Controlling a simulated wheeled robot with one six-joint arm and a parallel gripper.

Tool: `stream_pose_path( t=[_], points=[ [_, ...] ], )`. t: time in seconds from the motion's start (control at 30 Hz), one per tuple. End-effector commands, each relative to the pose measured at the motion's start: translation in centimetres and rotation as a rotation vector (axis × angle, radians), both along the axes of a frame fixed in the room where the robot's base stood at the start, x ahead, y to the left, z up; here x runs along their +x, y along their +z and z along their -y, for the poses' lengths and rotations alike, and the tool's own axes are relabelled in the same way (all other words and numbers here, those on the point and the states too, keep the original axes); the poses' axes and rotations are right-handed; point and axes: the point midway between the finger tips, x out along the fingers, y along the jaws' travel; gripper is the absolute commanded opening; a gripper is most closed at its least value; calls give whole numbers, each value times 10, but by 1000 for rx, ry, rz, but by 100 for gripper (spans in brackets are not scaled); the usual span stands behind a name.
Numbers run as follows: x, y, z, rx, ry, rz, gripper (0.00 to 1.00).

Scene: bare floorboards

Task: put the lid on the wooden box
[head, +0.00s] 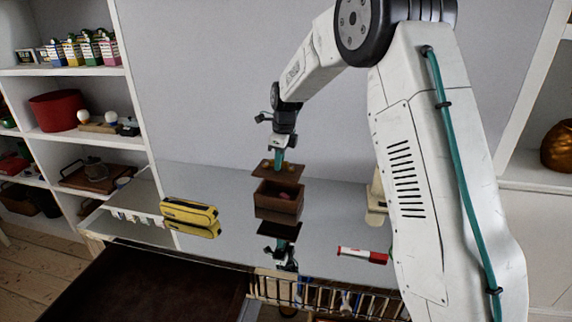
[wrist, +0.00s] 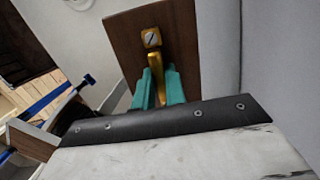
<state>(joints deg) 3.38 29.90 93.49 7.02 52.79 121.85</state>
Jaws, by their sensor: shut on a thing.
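The brown wooden lid (head: 291,171) hangs just above the open wooden box (head: 278,204), with a small gap between them in the head view. My gripper (head: 279,160) is shut on the lid's gold handle, from above. In the wrist view the teal fingertips (wrist: 159,90) stand either side of the gold handle (wrist: 156,62), and the lid (wrist: 186,35) fills the upper middle. The box stands on the glossy grey top, and a reddish thing (head: 284,195) shows inside it. The box is not clearly seen in the wrist view.
A yellow pouch (head: 189,212) lies left of the box on the reflective top (head: 230,240). A red-and-white marker (head: 362,255) lies to the right. An open dark drawer (head: 130,290) and a wire rack (head: 330,297) are in front. Filled shelves (head: 95,135) stand at left.

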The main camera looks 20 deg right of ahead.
Motion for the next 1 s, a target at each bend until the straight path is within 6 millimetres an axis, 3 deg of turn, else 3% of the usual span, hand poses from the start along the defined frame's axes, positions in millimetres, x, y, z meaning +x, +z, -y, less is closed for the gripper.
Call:
stream_pose_path(
  t=[0.27,0.8,1.0],
  points=[
    [0,-2,1,-1,-1,1,0],
    [0,-45,0,1,-1,1,0],
    [0,-50,0,0,0,1,0]
  ],
)
